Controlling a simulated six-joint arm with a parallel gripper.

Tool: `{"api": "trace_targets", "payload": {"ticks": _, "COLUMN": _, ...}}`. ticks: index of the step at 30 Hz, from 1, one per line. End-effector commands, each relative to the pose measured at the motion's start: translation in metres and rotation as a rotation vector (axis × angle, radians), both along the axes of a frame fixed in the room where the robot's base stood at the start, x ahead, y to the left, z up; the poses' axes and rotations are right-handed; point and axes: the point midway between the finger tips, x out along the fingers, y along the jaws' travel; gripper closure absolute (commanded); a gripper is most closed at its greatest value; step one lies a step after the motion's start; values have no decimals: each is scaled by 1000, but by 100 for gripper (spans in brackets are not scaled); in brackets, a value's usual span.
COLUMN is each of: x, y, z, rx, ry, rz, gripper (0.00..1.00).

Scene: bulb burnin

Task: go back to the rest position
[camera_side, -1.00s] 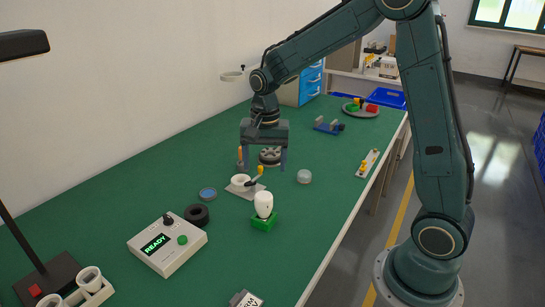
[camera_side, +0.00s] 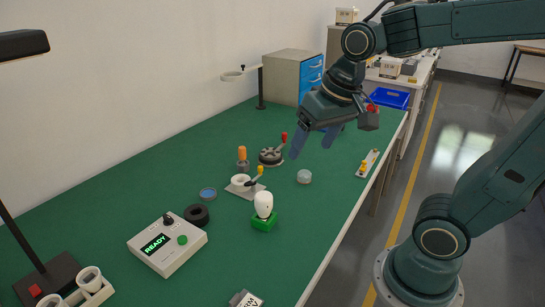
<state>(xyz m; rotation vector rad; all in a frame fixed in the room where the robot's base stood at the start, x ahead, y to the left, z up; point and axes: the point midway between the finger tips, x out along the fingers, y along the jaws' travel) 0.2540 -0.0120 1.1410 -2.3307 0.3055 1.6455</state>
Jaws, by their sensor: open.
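My gripper (camera_side: 316,144) is open and empty. It hangs tilted in the air above the back right part of the green table (camera_side: 110,205), with its fingers pointing down and to the left. A white bulb (camera_side: 264,204) stands upright in a green holder (camera_side: 264,222) near the middle of the table. A white socket fixture (camera_side: 241,183) with a yellow-tipped lever stands behind it. A control box (camera_side: 166,246) at the front left shows "READY" in green on its display.
A dark round fixture with a red-tipped lever (camera_side: 271,157) and an orange-handled tool (camera_side: 242,158) stand below left of my gripper. A clear round dish (camera_side: 304,176), a black ring (camera_side: 196,215) and a blue disc (camera_side: 208,194) lie nearby.

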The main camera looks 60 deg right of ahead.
Motion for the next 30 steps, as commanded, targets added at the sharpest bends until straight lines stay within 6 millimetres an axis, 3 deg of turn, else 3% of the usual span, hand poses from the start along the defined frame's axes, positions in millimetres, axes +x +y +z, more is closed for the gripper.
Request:
{"api": "trace_targets", "payload": {"ticks": 6, "x": -37, "y": 7, "z": 6, "rx": -53, "ry": -74, "rz": 152, "gripper": 28}}
{"api": "trace_targets", "payload": {"ticks": 13, "x": -66, "y": 11, "z": 4, "rx": -105, "ry": -129, "rz": 277, "gripper": 28}}
{"api": "trace_targets", "payload": {"ticks": 30, "x": -75, "y": 12, "z": 3, "rx": -125, "ry": -149, "rz": 323, "gripper": 28}}
